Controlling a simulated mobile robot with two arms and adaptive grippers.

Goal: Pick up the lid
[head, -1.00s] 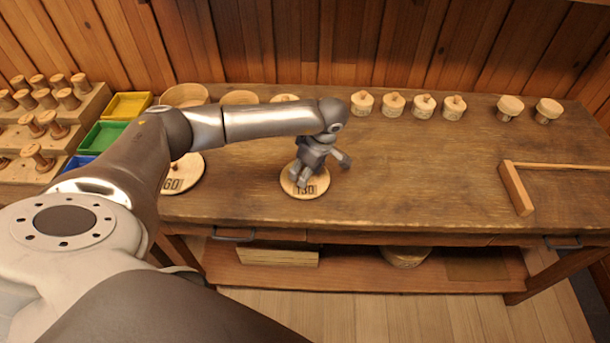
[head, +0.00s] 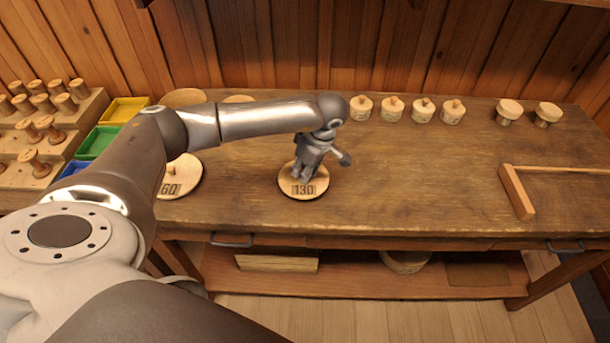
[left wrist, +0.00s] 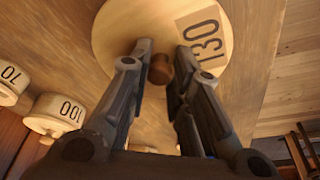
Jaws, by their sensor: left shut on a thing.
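The lid (head: 319,187) is a round, pale wooden disc with a dark "130" label, at the middle front of the bench. The left wrist view shows the lid (left wrist: 125,30) with its brown knob (left wrist: 160,68) between my fingers. My left gripper (head: 304,177) comes down on the lid from above and is shut on its knob; its fingertips (left wrist: 163,50) also show in the left wrist view. I cannot tell whether the lid touches the bench or is slightly above it. My right gripper is out of view.
Another knobbed disc, marked 60 (head: 186,180), lies to the left on the bench (head: 420,190). Small lidded pots (head: 392,109) and two spools (head: 509,111) stand along the back. A wooden T-shaped tool (head: 517,192) lies at right. Bins (head: 98,142) are at left.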

